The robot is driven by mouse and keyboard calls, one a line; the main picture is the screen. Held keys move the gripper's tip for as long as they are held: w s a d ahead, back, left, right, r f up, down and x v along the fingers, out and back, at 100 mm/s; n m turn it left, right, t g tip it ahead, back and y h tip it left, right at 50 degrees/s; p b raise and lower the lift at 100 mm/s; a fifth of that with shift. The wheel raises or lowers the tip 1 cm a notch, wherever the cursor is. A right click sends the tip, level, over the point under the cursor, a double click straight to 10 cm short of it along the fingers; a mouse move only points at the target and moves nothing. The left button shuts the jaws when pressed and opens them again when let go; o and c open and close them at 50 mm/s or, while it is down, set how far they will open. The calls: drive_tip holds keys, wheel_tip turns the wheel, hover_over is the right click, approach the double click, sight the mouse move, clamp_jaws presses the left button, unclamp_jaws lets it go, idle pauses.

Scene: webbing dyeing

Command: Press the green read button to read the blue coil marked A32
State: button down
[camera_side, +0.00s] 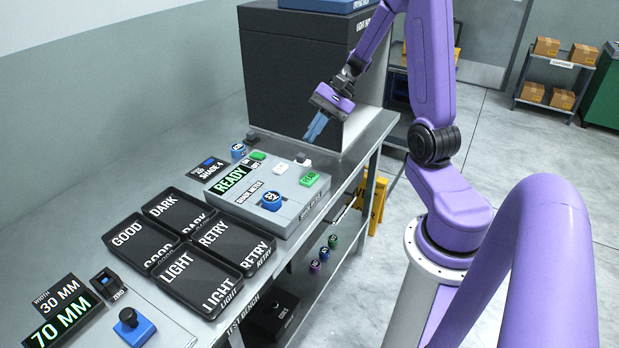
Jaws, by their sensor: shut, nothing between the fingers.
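The green read button (309,178) is on the right part of the grey shade meter (285,212), whose display (230,181) shows READY. A blue coil (271,203) sits on the front of the meter; its marking is too small to read with certainty. Another blue coil (238,151) is at the back left, near the shade sign. My gripper (313,137) is shut and empty, with its blue-grey fingers pointing down. It is above and behind the green button, apart from it, in front of the black light box.
The black light box (290,90) stands at the back of the bench. Black trays labelled GOOD, DARK, RETRY and LIGHT (190,290) lie front left. A blue device (134,328) and a 70 MM display (68,313) are at the near left.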

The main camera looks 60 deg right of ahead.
sight(313, 176)
drive_tip(key=shift+f, duration=0.1)
drive_tip(key=shift+f, duration=4.3)
drive_tip(key=shift+f, duration=0.15)
drive_tip(key=shift+f, duration=0.3)
drive_tip(key=shift+f, duration=0.45)
drive_tip(key=shift+r, duration=0.9)
drive_tip(key=shift+r, duration=2.5)
